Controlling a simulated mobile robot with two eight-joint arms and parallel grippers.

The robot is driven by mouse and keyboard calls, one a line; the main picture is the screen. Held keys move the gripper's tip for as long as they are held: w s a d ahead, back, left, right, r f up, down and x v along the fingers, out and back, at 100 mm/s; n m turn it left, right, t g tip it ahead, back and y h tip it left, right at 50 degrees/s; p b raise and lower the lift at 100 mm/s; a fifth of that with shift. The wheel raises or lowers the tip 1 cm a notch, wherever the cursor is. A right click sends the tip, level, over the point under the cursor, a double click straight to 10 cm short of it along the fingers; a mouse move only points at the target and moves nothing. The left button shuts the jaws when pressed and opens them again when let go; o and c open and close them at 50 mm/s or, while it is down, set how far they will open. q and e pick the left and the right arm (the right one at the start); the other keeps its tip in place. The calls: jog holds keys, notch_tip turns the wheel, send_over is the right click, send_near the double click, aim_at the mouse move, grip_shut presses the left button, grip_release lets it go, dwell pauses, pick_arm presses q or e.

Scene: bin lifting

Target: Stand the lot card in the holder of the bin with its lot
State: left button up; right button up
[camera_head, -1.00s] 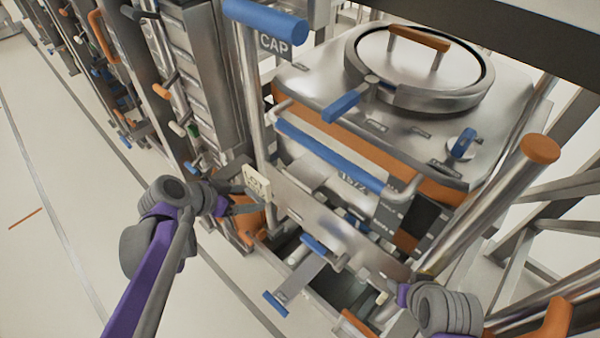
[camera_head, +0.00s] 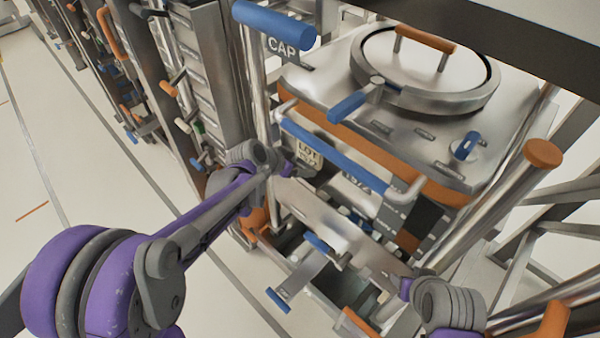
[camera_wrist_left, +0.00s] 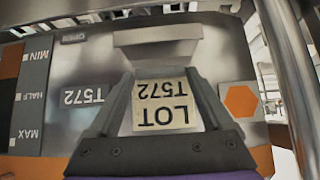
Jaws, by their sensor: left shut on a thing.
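The lot card (camera_head: 309,155), a small cream plate reading LOT T572, is in my left gripper (camera_head: 292,168), in front of the steel bin (camera_head: 330,130). The left wrist view shows the card (camera_wrist_left: 160,108) upside down between the two dark fingers. The bin wall (camera_wrist_left: 80,65) carries the lot mark T572 (camera_wrist_left: 84,97). A protruding metal holder (camera_wrist_left: 157,38) on that wall lies just beyond the card's edge. I cannot tell whether card and holder touch. My right gripper (camera_head: 407,288) is low at the right; its fingers do not show clearly.
A blue bar handle (camera_head: 335,155) runs across the bin front, close to the card. A steel post (camera_head: 255,85) with a blue CAP handle (camera_head: 274,24) stands to the left. A thick slanted post with an orange end (camera_head: 543,153) is at the right. The floor at left is clear.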

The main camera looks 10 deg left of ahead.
pick_arm(q)
jog(key=shift+w+d+f, duration=0.1)
jog(key=shift+w+f, duration=0.05)
jog(key=shift+f, duration=0.8)
jog(key=shift+w+f, duration=0.1)
jog(key=shift+f, duration=0.8)
jog(key=shift+f, duration=0.2)
jog(key=o, duration=1.2)
